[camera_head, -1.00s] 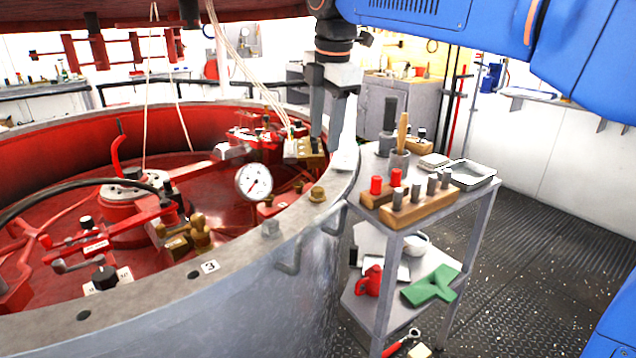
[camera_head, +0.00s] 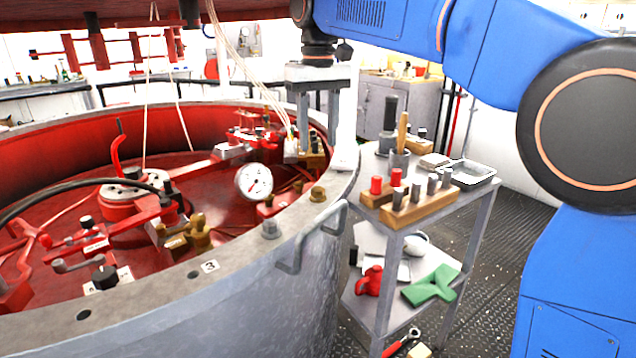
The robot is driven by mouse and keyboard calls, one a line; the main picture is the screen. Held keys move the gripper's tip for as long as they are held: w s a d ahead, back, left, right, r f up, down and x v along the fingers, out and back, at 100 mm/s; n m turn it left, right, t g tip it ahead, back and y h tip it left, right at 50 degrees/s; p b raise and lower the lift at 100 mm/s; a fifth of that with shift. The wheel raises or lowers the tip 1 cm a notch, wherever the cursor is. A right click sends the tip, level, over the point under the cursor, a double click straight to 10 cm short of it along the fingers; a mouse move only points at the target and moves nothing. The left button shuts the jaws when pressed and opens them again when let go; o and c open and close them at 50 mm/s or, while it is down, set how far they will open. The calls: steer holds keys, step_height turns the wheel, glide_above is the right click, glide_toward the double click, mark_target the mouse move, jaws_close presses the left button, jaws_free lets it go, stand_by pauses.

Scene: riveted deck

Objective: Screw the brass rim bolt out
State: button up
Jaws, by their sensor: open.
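The brass rim bolt (camera_head: 318,194) stands upright in the grey rim (camera_head: 232,250) of the large round red-lined vessel, near its right side. Its head shows; its shank is hidden in the rim. My gripper (camera_head: 318,140) points downward above and beyond the bolt in the picture. Its two grey fingers are apart with nothing between them, and no contact with the bolt shows.
A dial gauge (camera_head: 254,182) stands just inside the rim. A shelf cart (camera_head: 470,205) with wooden blocks and a tray (camera_head: 467,172) stands at the right.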

mark_target(318, 189)
step_height(318, 189, down, 12)
steer(key=shift+f, duration=0.1)
stand_by(0.6)
steer(key=c, duration=1)
steer(key=shift+c, duration=0.2)
